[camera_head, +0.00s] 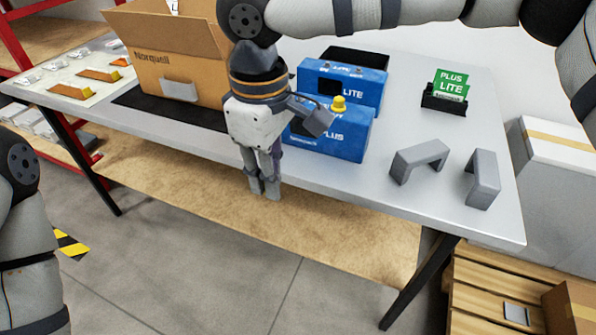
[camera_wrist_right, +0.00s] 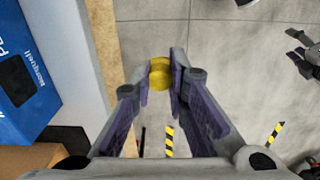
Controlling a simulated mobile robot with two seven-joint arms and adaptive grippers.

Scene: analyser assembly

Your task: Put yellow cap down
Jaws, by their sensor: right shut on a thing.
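My right gripper (camera_head: 263,190) points down just in front of the table's front edge, beside the blue PLUS analyser (camera_head: 345,138). In the right wrist view its fingers are shut on a yellow cap (camera_wrist_right: 160,74), held at the fingertips above the floor. The fingers hide this cap in the head view. Another yellow piece (camera_head: 338,103) sits on top of the PLUS analyser. My left arm hangs at the left edge of the head view, its gripper out of that frame. At the right of the wrist view, what appears to be my left gripper (camera_wrist_right: 300,53) has its fingers apart, empty.
The grey table (camera_head: 400,205) holds a blue LITE analyser (camera_head: 345,82), an open Norquell carton (camera_head: 175,65), two grey brackets (camera_head: 418,158) and a black holder with green cards (camera_head: 444,100). Bare tabletop lies between the PLUS analyser and the brackets.

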